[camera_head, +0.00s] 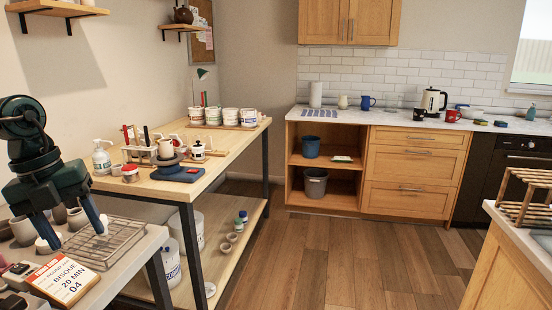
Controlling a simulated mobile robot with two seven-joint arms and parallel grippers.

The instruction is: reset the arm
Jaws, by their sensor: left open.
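My left arm comes in at the left edge, dark green and black. Its gripper (74,232) points down with its two blue fingers spread wide. It hangs over the near worktable by a wire rack (110,243). Small grey and white cups (77,218) show behind and between the fingers. I see nothing clearly held between them. How far the fingertips are from the rack and cups is hard to tell. My right gripper is out of view.
A wooden worktable (228,150) holds pots, tools and a blue scale (180,173). A kitchen counter (390,118) stands at the back. The wooden floor (340,255) between is clear.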

